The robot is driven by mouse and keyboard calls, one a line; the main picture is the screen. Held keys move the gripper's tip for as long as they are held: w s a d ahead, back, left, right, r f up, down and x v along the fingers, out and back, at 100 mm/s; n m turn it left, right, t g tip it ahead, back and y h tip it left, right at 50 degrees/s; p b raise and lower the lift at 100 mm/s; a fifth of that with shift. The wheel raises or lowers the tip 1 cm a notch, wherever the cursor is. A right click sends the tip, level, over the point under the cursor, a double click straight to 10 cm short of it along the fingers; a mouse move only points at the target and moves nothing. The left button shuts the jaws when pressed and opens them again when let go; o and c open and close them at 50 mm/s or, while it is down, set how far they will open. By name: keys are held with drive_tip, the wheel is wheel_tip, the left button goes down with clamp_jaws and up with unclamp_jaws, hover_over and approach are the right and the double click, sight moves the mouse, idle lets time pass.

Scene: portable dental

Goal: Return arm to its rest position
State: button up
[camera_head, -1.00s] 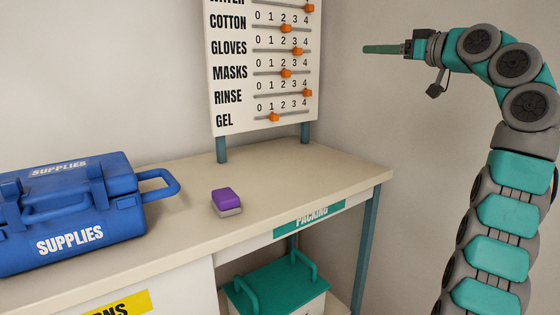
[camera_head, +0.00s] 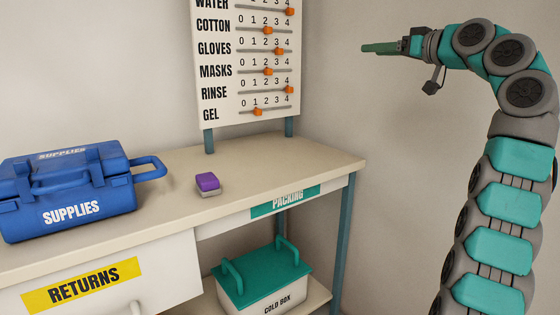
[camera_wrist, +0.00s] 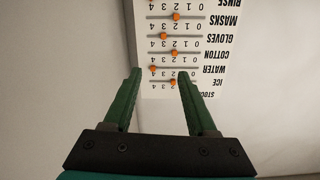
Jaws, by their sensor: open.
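My gripper (camera_head: 382,48) is raised at the upper right of the head view, its green fingers pointing left, in the air to the right of the slider board. In the wrist view my gripper (camera_wrist: 157,85) has its two green fingers spread apart with nothing between them but the board behind. My arm curves up along the right side of the head view, clear of the table.
The worktable (camera_head: 270,155) holds a blue supplies case (camera_head: 115,199), a purple-topped block (camera_head: 208,183) and the slider board (camera_head: 212,95). A cold box (camera_head: 262,275) stands below, beside the returns drawer (camera_head: 160,273). The wall space around my gripper is clear.

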drive_tip(key=a+f+m+g+h, duration=0.2)
drive_tip(key=a+f+m+g, duration=0.25)
drive_tip(key=a+f, duration=0.4)
drive_tip(key=s+a+f+m+g+h, duration=0.1)
drive_tip(key=s+a+f+g, duration=0.1)
drive_tip(key=s+f, duration=0.5)
drive_tip(key=s+a+f+m+g+h, duration=0.15)
drive_tip(key=s+f, duration=0.25)
drive_tip(key=f, duration=0.4)
drive_tip(key=s+d+f+g+h, duration=0.1)
drive_tip(key=s+f+g, duration=0.1)
drive_tip(key=s+f, duration=0.7)
drive_tip(key=s+d+f+g+h, duration=0.1)
drive_tip(key=s+f+g+h, duration=0.1)
drive_tip(key=s+f, duration=0.8)
drive_tip(key=s+d+f+n+g+h, duration=0.1)
drive_tip(key=s+f+g, duration=0.3)
drive_tip(key=s, duration=1.8)
wheel_tip(320, 180, down, 5)
drive_tip(key=shift+s+d+f+h, duration=0.2)
drive_tip(key=shift+d+h, duration=0.1)
drive_tip(key=shift+h, duration=0.45)
drive_tip(key=shift+w, duration=0.1)
